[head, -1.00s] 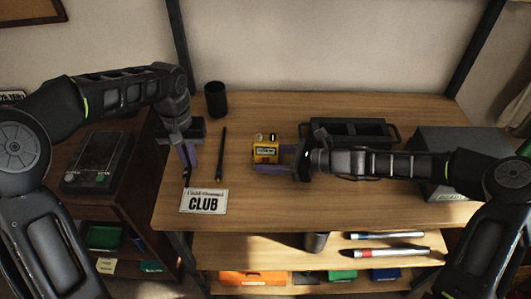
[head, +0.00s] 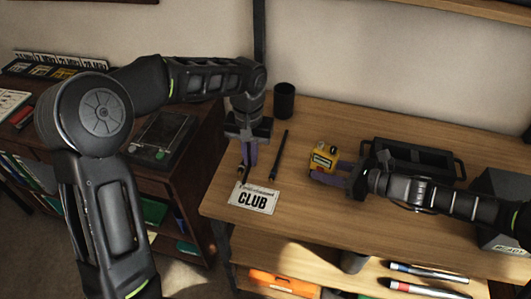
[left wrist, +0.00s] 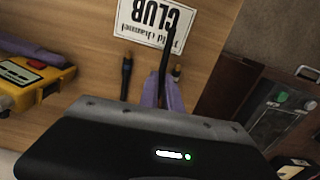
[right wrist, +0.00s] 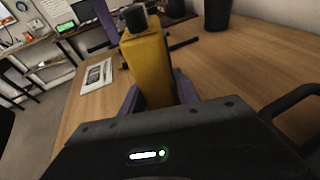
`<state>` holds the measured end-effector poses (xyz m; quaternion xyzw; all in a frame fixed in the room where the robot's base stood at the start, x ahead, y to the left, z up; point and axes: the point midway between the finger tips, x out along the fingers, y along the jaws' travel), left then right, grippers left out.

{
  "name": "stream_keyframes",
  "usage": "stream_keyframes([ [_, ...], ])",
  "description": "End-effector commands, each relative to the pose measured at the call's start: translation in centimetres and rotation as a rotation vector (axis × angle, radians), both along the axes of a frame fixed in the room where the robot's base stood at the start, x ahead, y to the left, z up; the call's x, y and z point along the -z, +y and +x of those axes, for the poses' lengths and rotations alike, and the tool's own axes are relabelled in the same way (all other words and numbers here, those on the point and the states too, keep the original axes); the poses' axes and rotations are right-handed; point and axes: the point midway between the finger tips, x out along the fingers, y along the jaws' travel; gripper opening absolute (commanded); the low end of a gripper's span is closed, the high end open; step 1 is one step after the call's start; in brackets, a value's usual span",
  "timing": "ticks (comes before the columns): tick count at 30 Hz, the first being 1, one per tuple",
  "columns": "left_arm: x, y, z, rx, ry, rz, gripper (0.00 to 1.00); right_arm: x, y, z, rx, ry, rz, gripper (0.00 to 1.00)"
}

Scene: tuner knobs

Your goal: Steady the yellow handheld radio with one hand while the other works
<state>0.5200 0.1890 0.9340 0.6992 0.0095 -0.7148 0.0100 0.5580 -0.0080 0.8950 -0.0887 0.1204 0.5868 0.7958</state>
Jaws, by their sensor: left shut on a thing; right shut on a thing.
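The yellow radio (head: 323,156) stands on the desk right of centre, with small knobs on its top. My right gripper (head: 328,175) is shut on its lower part; the right wrist view shows the yellow body (right wrist: 147,65) between the purple fingers. It also shows at the left of the left wrist view (left wrist: 38,82). My left gripper (head: 249,160) points down just behind a white CLUB card (head: 253,198), left of the radio and apart from it. It is shut on a thin black thing (left wrist: 167,45) that reaches over the card; what this is I cannot tell.
A black stick (head: 280,154) lies between my left gripper and the radio. A black cup (head: 284,100) stands behind. A black tray with handles (head: 415,157) and a grey box (head: 505,205) are at the right. A shelf below holds pens (head: 428,270).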

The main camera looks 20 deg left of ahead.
Motion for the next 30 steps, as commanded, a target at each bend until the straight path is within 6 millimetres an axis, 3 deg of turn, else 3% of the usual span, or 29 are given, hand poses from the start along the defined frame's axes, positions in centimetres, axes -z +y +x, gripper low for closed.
stream_keyframes([
  [8,-0.3,-6.1,-3.8,-0.199,0.167,-0.021,0.0,0.0,0.0,0.0,0.0,0.0,0.0,0.15],
  [15,-2.2,-11.2,-6.1,-0.472,0.375,-0.1,0.0,0.0,0.0,0.0,0.0,0.0,0.0,0.15],
  [19,-3.4,-13.1,-6.7,-0.6,0.468,-0.161,0.0,0.0,0.0,0.0,0.0,0.0,-0.001,0.15],
  [30,-5.1,-15.3,-6.9,-0.762,0.582,-0.259,0.0,0.0,0.0,0.0,0.0,0.0,-0.001,0.15],
])
